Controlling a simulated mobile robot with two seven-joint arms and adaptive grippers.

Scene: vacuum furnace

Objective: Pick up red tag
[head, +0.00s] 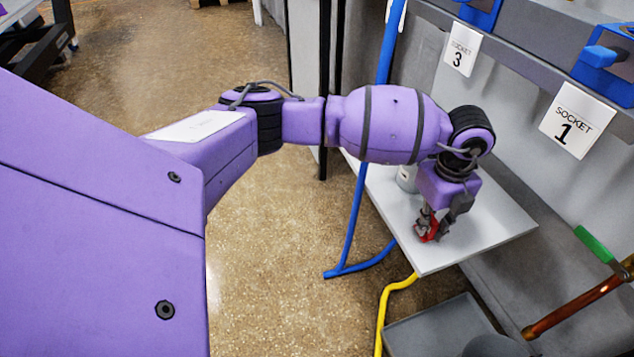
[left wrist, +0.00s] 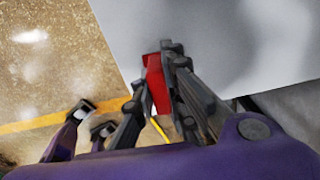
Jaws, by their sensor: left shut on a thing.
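The red tag (head: 424,227) is at the front part of a light grey shelf (head: 477,249) in the head view. My left gripper (head: 433,229) points down there and is shut on the tag. In the left wrist view the red tag (left wrist: 155,82) shows between the fingers of my left gripper (left wrist: 158,68), partly covered by them. I cannot tell whether the tag touches the shelf. My right gripper is not in view.
A grey cylinder (head: 406,178) stands on the shelf behind the gripper. Blue pipe (head: 350,225) and yellow pipe (head: 381,310) run beside the shelf. Signs read SOCKET 3 (head: 462,48) and SOCKET 1 (head: 576,120). A copper pipe with a green handle (head: 594,243) is at right.

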